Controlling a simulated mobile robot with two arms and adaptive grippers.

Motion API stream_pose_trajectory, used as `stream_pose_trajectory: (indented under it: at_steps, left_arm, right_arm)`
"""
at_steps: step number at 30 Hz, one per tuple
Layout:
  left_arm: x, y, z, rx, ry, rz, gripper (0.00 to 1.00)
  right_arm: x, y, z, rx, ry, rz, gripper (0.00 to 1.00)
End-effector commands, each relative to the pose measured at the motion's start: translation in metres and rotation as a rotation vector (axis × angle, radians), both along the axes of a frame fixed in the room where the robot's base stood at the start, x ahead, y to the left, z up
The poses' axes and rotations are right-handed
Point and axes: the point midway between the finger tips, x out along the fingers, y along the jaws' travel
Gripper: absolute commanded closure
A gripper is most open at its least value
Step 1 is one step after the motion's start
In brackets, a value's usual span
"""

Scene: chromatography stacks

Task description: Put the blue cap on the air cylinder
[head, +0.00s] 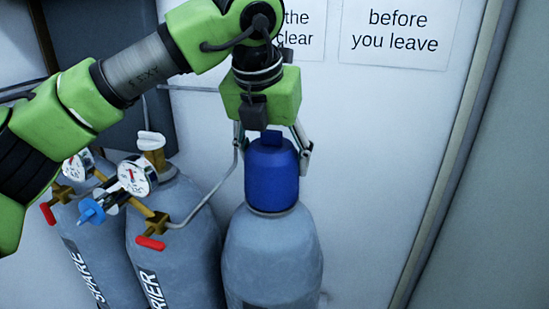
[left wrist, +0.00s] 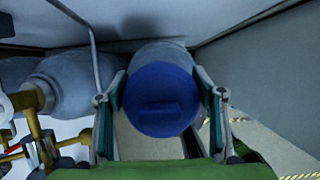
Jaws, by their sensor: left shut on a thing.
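The blue cap (head: 271,178) sits upright over the top of the rightmost grey cylinder (head: 271,255) in the head view. Its lower rim meets the cylinder's shoulder, with no gap that I can see. My left gripper (head: 273,160) points down from above, shut on the cap, with a finger on each side of it. In the left wrist view the round cap top (left wrist: 160,98) with its raised bar lies between the two fingers (left wrist: 161,100), and the cylinder body (left wrist: 163,54) shows behind it. The cylinder's neck is hidden. My right gripper is in neither view.
Two grey cylinders, marked SPARE (head: 95,255) and one ending in RRIER (head: 175,255), stand close on the left with gauges (head: 134,178), brass valves and red handles. A thin pipe (head: 214,194) rises near my left gripper. Signs (head: 401,30) hang on the wall behind.

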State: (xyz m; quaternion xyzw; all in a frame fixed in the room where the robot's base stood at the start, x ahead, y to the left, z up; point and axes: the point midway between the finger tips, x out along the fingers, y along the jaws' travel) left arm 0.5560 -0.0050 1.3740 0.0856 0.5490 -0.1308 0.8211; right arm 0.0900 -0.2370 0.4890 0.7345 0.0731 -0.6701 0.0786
Motion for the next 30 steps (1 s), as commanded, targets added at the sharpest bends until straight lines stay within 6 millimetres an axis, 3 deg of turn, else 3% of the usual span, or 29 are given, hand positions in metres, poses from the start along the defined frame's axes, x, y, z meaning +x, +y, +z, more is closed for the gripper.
stream_pose_trajectory:
  at_steps: [5,6,8,15,16,18,30]
  left_arm:
    - [-0.0001,-0.0002,0.0008,0.000,-0.001,0.000,0.68]
    - [-0.0001,-0.0002,0.0008,0.000,-0.001,0.000,0.33]
    - [0.0000,-0.0002,0.0007,0.000,-0.001,0.000,0.19]
    - [-0.0001,-0.0002,0.0004,0.000,-0.001,0.000,0.19]
    - [-0.0001,-0.0002,0.0000,0.000,0.000,-0.001,0.16]
    - [-0.0001,-0.0001,-0.0001,0.000,0.000,-0.001,0.01]
    - [0.0000,-0.0002,0.0047,0.000,0.000,0.000,0.00]
  right_arm:
    - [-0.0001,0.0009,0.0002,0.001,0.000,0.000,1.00]
    - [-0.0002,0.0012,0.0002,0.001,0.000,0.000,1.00]
    - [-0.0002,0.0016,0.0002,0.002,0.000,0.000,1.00]
    - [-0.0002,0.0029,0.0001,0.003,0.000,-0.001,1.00]
    - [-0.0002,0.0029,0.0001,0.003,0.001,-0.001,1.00]
    - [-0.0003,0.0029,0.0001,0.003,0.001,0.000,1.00]
    - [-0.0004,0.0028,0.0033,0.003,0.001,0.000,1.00]
